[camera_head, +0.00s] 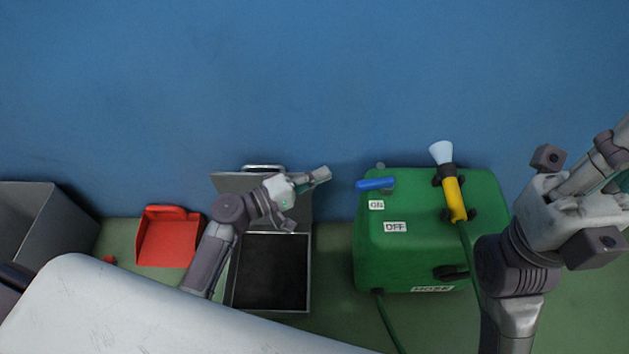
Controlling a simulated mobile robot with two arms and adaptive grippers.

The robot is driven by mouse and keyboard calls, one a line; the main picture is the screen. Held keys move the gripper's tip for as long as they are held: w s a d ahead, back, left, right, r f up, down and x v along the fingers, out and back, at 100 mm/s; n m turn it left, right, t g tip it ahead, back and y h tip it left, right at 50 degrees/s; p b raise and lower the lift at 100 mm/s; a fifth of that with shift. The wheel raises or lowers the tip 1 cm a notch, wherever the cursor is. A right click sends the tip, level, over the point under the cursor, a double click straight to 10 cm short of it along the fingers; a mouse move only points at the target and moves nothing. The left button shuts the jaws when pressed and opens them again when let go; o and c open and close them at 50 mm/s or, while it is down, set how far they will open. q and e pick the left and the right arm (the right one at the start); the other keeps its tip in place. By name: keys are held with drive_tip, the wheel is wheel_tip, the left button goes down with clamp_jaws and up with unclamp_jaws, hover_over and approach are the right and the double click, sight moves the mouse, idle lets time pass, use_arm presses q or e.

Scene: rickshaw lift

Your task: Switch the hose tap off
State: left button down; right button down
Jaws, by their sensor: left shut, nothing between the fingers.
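The green hose box (410,255) stands against the blue wall, right of centre. Its tap has a blue lever (375,184) at the box's upper left corner, pointing left. The lever lies just above the white ON label (376,205); the OFF label (396,227) is lower and to the right. My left gripper (322,174) is shut and empty, a short way left of the lever and apart from it, pointing right. My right gripper (612,165) is right of the box; its fingertips run towards the right edge, so its opening is unclear.
A yellow and black nozzle (454,192) with a pale tip sits on the box. A green hose (386,320) runs down from the box. An open case (270,270) lies below my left gripper. A red dustpan (168,240) and grey bin (45,230) stand further left.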

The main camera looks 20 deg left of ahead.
sight(375, 186)
use_arm(q)
drive_tip(key=d+b, duration=0.1)
drive_tip(key=d, duration=0.5)
drive_tip(key=shift+w+b, duration=0.3)
